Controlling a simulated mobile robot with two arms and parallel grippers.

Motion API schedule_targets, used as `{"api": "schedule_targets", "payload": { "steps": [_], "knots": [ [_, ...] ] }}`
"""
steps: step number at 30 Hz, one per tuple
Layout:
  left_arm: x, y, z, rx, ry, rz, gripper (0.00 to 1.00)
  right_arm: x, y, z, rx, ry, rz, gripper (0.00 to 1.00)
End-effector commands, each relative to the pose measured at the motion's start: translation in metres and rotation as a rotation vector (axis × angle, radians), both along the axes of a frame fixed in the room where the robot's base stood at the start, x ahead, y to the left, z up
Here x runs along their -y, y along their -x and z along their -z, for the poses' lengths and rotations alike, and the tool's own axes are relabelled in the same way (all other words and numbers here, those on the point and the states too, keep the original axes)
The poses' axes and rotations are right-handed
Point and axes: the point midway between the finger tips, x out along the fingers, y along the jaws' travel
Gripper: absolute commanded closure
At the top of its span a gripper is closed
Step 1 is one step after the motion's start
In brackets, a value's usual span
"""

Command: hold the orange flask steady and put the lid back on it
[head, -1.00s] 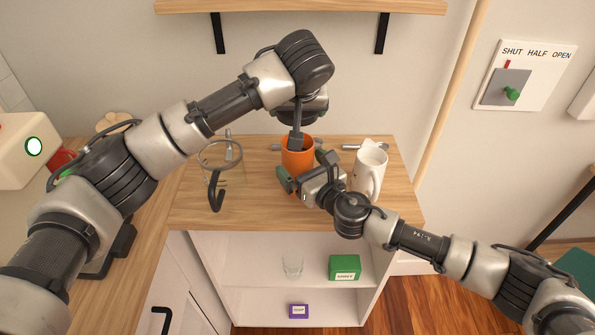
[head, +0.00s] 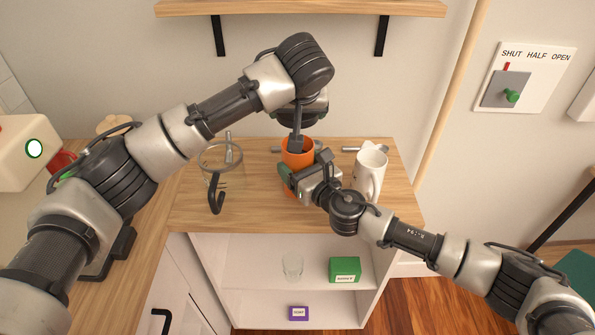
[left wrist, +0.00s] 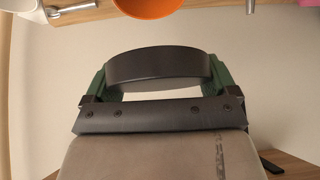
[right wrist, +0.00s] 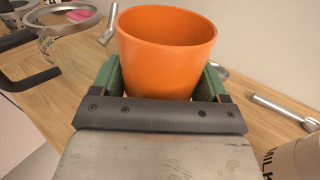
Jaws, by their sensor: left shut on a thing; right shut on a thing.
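The orange flask (head: 294,158) stands upright on the wooden cabinet top, its mouth open and uncovered in the right wrist view (right wrist: 167,45). My right gripper (right wrist: 163,75) is shut on its sides, one green finger on each; in the head view (head: 302,166) it comes from the front right. My left gripper (left wrist: 160,72) is shut on the dark lid (left wrist: 160,66), whose curved edge lies between its green fingers. The lid is apart from the flask, whose orange body (left wrist: 150,8) shows at the top of the left wrist view. The left arm's wrist partly hides the flask in the head view.
A glass jar with a black handle (head: 216,200) stands left of the flask, and a white mug (head: 369,172) close on its right. Metal utensils (head: 365,149) lie behind. A wooden shelf (head: 300,8) is above. The shelves below hold a green box (head: 345,269) and a purple box (head: 299,313).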

Motion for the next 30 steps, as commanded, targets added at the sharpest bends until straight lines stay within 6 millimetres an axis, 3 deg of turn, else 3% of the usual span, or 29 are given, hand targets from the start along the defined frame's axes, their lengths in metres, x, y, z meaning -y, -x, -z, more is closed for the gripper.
{"api": "schedule_targets", "payload": {
  "steps": [11,30],
  "knots": [
    [0.000,0.001,0.047,-0.001,0.008,-0.001,0.52,0.000,0.000,0.000,-0.001,0.000,0.001,0.68],
    [0.000,0.001,0.052,0.001,0.008,0.000,0.52,0.000,0.000,0.000,-0.001,0.001,0.001,0.68]
  ]
}}
